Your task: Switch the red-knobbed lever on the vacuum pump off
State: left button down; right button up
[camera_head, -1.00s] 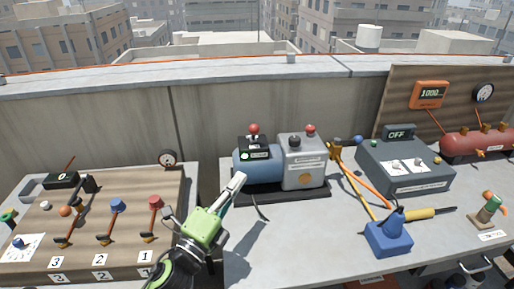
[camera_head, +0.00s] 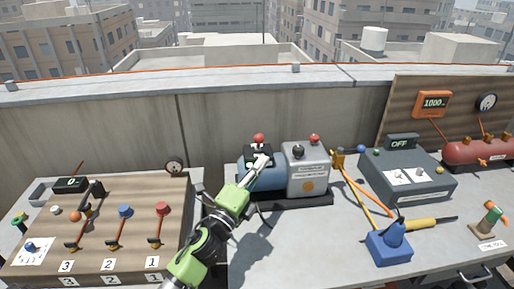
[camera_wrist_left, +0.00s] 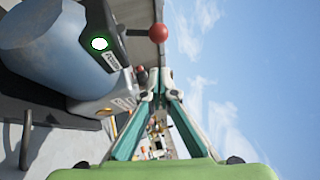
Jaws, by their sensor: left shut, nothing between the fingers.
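The vacuum pump has a blue motor cylinder (camera_head: 262,181) and a silver housing (camera_head: 308,172) on a black base. A black switch box on the motor carries the lever with a red knob (camera_head: 259,138). In the left wrist view the red knob (camera_wrist_left: 158,32) stands out from the black box, which has a lit white lamp with a green ring (camera_wrist_left: 99,43). My left gripper (camera_head: 263,160) is shut and empty, its fingertips just below the red knob in the head view. The wrist view shows the closed fingertips (camera_wrist_left: 161,75) apart from the knob. My right gripper is not in view.
A second red knob (camera_head: 314,138) sits on the silver housing. A wooden panel with several levers (camera_head: 110,215) lies at left, beyond a gap. A grey control box reading OFF (camera_head: 408,178) and a blue tool (camera_head: 389,243) are at right. The front bench middle is clear.

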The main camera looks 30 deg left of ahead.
aim_at(256, 137)
pick_arm(q)
jog(key=shift+w+a+r+p, duration=0.25)
jog(key=shift+w+a+r, duration=0.05)
jog(key=shift+w+a, duration=0.45)
jog(key=shift+w+a+r+p, duration=0.2)
jog(key=shift+w+a+r, duration=0.1)
jog(key=shift+w+a, duration=0.4)
jog(key=shift+d, duration=0.1)
jog(key=shift+w+r+n+g+p, duration=0.3)
jog(key=shift+r+n+g+p, duration=0.3)
jog(key=shift+p, duration=2.3)
jog(key=r+p, duration=0.1)
jog(key=p, duration=0.2)
jog(key=w+a+g+p, duration=0.1)
jog(key=p, duration=0.2)
jog(key=shift+a+r+n+y, duration=0.1)
jog(key=shift+r+n+y, duration=0.2)
jog(key=shift+r+n, duration=0.1)
jog(key=shift+w+a+r+p, duration=0.15)
jog(key=shift+w+a+p, duration=0.05)
jog(key=shift+w+p, duration=0.25)
jog(key=shift+w+a+r, duration=0.2)
jog(key=shift+w+a, duration=0.25)
jog(key=shift+w, duration=0.2)
jog(key=shift+w+a+r, duration=0.2)
jog(key=shift+w+a, duration=0.2)
jog(key=shift+w, duration=0.3)
